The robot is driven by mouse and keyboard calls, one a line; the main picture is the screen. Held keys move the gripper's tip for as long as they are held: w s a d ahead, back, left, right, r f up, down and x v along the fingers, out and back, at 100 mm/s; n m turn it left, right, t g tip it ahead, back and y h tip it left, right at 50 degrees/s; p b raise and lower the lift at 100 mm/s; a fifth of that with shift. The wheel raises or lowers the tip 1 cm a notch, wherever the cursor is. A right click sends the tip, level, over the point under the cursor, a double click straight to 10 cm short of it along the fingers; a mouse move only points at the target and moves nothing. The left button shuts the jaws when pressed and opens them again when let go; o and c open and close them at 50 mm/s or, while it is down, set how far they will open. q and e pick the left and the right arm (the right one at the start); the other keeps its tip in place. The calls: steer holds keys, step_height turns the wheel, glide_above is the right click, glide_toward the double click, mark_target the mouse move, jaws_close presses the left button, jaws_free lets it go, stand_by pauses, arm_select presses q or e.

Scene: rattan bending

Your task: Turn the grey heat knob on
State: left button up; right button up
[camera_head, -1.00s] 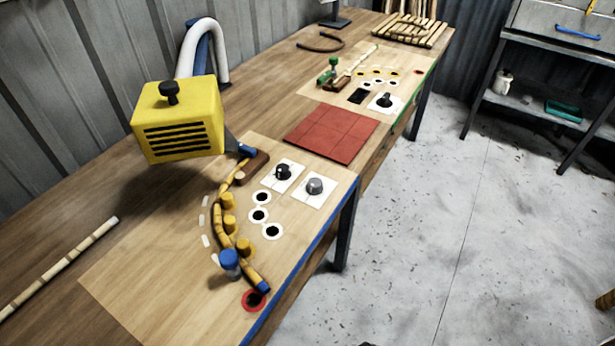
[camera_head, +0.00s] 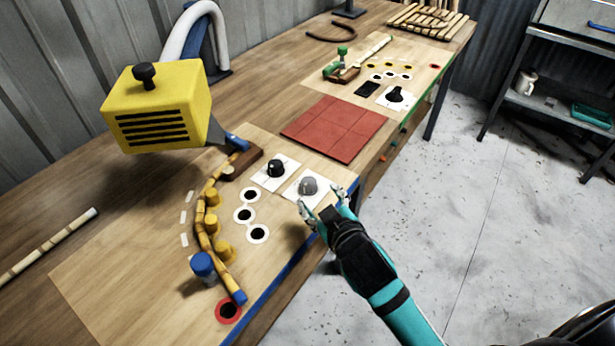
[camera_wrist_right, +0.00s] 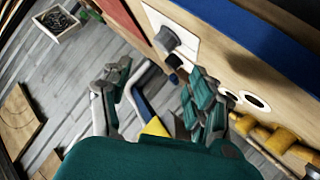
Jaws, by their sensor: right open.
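The grey heat knob (camera_head: 308,186) stands on a white plate on the light wooden board, near its blue front edge. My right gripper (camera_head: 321,200) is open and empty just on the near side of the knob, with its fingertips beside the plate. In the right wrist view the grey knob (camera_wrist_right: 168,38) is ahead of the open fingers (camera_wrist_right: 150,95), apart from them. My left gripper is not in view.
A black knob (camera_head: 275,168) on its own white plate is just left of the grey one. A yellow heater box (camera_head: 157,108) hangs over the board. A bent rattan piece (camera_head: 206,232) lies against yellow pegs. A red tiled mat (camera_head: 335,129) lies behind.

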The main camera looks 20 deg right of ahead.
steer(key=w+a+r+n+t+y, duration=0.35)
steer(key=a+r+n+y, duration=0.3)
steer(key=r, duration=0.35)
steer(key=w+a+r+n+t+y, duration=0.3)
steer(key=w+a+r+n+y, duration=0.15)
steer(key=a+r+n, duration=0.35)
steer(key=s+a+r+n+g+y, duration=0.25)
steer(key=a+n+g+y, duration=0.35)
steer(key=n, duration=0.3)
steer(key=s+a+r+n+g+y, duration=0.1)
steer(key=s+a+n+g+y, duration=0.3)
steer(key=n+g, duration=0.5)
steer(key=n+g+h, duration=0.5)
steer(key=n+h, duration=0.3)
steer(key=h, duration=1.3)
glide_toward(308, 181)
step_height(308, 181, down, 9)
steer(key=p, duration=0.3)
steer(key=shift+w+a, duration=0.1)
